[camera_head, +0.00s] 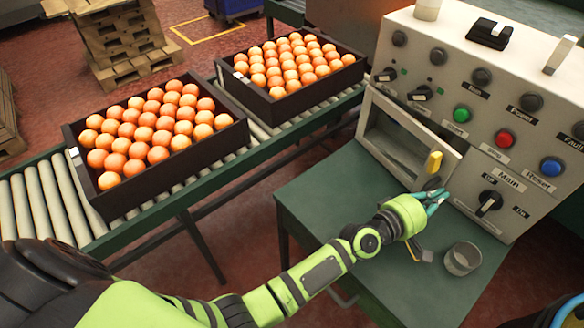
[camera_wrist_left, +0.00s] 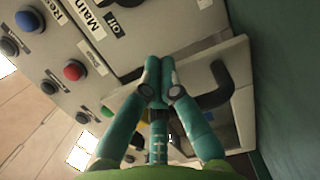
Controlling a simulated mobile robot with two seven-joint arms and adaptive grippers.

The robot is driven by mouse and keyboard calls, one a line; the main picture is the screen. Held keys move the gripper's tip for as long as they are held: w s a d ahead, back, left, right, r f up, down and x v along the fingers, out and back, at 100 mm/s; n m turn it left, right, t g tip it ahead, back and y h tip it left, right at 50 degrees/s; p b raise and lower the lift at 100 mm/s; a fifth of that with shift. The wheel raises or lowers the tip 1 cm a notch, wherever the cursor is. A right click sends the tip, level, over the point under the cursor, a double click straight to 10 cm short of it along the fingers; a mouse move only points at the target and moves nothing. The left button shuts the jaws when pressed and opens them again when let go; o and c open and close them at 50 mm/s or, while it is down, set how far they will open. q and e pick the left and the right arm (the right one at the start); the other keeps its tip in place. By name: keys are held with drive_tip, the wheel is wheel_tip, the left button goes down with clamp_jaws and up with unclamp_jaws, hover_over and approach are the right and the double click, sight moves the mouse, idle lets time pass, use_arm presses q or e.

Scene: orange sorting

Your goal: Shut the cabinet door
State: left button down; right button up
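The cabinet door (camera_head: 379,146) is a pale framed panel with a window, low on the left of the control cabinet (camera_head: 440,85). It stands ajar, tilted out from the cabinet front. My left gripper (camera_head: 434,201) is just below and in front of the handle, near the door's lower right corner. In the left wrist view its teal fingertips (camera_wrist_left: 159,84) meet with nothing seen between them. Whether they touch the door cannot be told. My right gripper is not in view.
A green table (camera_head: 325,205) lies under the door, with a grey cup (camera_head: 462,258) right of my left gripper. The cabinet has buttons and a black rotary switch (camera_head: 488,203). Two crates of oranges (camera_head: 225,150) (camera_head: 330,92) sit on a roller conveyor (camera_head: 40,205) at left.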

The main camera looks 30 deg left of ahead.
use_arm(q)
drive_tip(key=shift+w+d, duration=0.25)
drive_tip(key=shift+w, duration=0.1)
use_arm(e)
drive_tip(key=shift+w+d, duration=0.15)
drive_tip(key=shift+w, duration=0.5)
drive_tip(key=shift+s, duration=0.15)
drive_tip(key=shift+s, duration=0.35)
use_arm(q)
drive_tip(key=shift+s, duration=0.1)
